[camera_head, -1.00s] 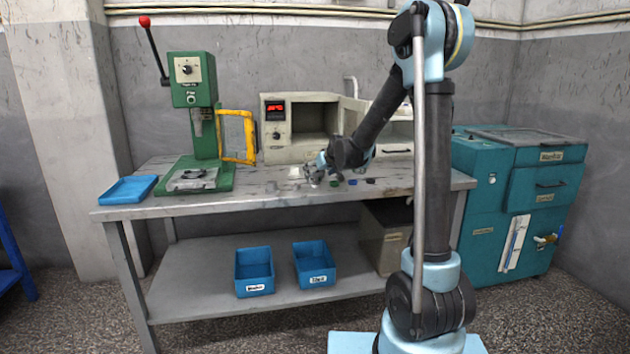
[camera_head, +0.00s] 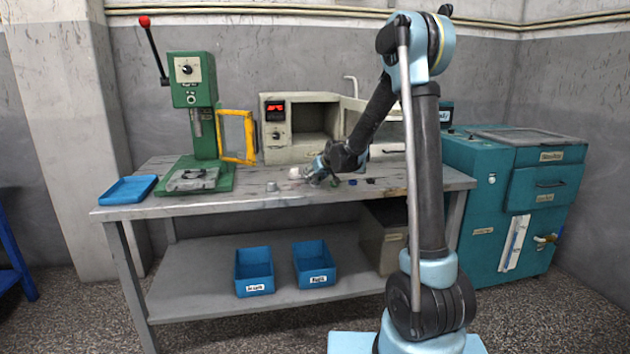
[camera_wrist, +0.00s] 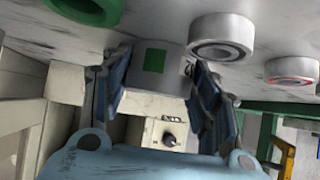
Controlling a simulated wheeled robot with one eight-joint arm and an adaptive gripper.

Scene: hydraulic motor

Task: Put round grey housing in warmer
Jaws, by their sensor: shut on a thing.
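The round grey housing (camera_wrist: 151,62), with a green square on its side, sits between the fingers of my gripper (camera_wrist: 158,88) in the wrist view. My gripper is shut on it. In the head view my gripper (camera_head: 316,174) is low over the bench, in front of the warmer, and the housing is too small to make out there. The warmer (camera_head: 273,146) is a beige box with a red display and an open front, its door swung out to the right. Its knobbed front panel (camera_wrist: 173,137) shows beyond the fingers in the wrist view.
A grey ring part (camera_wrist: 222,36), a red-marked ring part (camera_wrist: 292,70) and a green ring (camera_wrist: 86,8) are near the held housing. A green press (camera_head: 193,120) and blue tray (camera_head: 128,190) stand on the bench's left. Two blue bins (camera_head: 254,271) are below.

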